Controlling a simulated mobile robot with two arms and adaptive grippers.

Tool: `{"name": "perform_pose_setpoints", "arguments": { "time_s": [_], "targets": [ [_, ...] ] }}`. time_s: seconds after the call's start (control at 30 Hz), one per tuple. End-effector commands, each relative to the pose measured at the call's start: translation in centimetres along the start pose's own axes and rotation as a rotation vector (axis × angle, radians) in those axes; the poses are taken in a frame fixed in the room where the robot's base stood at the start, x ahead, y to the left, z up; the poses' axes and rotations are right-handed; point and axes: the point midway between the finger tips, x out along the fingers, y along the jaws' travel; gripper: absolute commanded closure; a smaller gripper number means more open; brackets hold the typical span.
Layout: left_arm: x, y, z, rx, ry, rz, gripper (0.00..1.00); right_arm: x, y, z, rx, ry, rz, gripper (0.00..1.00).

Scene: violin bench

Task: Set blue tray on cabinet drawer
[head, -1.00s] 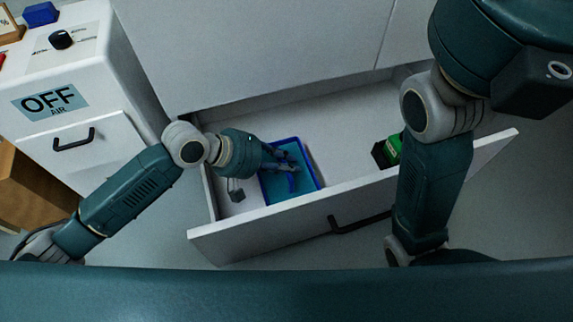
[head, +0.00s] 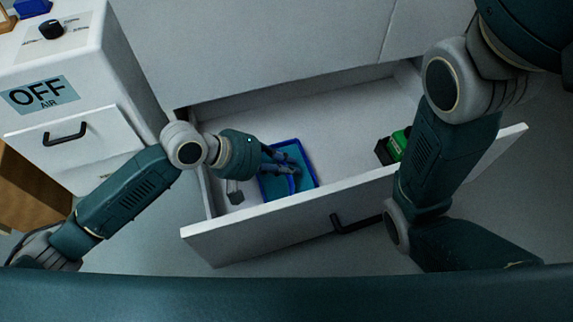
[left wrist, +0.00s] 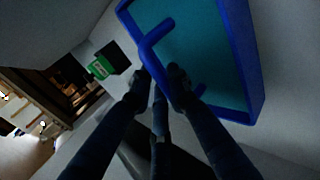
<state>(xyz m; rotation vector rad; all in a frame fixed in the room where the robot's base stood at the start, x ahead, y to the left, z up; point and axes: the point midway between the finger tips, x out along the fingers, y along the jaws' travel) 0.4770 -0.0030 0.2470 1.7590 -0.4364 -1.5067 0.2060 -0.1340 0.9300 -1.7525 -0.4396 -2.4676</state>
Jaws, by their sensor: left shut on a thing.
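The blue tray (head: 310,176) is within the open cabinet drawer (head: 225,235), towards its left part. The tray has a raised blue rim, a teal floor and a blue bar handle. My left gripper (head: 290,166) reaches in from the left over the tray. In the left wrist view its fingers (left wrist: 160,80) are shut on the tray's handle (left wrist: 152,48), and the tray (left wrist: 238,65) shows beyond. I cannot tell whether the tray touches the drawer floor. My right gripper is out of view; only the right arm's links show.
A green and black item (head: 397,147) lies in the drawer to the right of the tray. A small grey object (head: 235,193) lies left of it. Bare drawer floor shows behind the tray. A white unit marked OFF AIR (head: 40,94) stands at left.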

Motion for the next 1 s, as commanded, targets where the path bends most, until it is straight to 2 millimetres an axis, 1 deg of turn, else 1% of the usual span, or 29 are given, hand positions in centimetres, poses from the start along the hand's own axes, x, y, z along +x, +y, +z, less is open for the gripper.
{"name": "perform_pose_setpoints", "arguments": {
  "time_s": [0.6, 0.63, 0.73, 1.0],
  "targets": [
    [0.7, -0.6, 0.0, 0.001, 0.001, 0.004, 1.00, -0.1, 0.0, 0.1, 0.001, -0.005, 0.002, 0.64],
    [0.7, -0.6, 0.0, 0.001, 0.001, 0.004, 0.82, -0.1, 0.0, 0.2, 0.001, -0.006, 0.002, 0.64],
    [0.7, -0.6, 0.0, 0.001, 0.001, 0.004, 0.62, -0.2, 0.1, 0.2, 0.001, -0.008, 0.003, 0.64],
    [0.8, -0.9, 0.0, -0.001, -0.001, -0.002, 0.62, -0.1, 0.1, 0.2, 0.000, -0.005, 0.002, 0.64]
  ]
}}
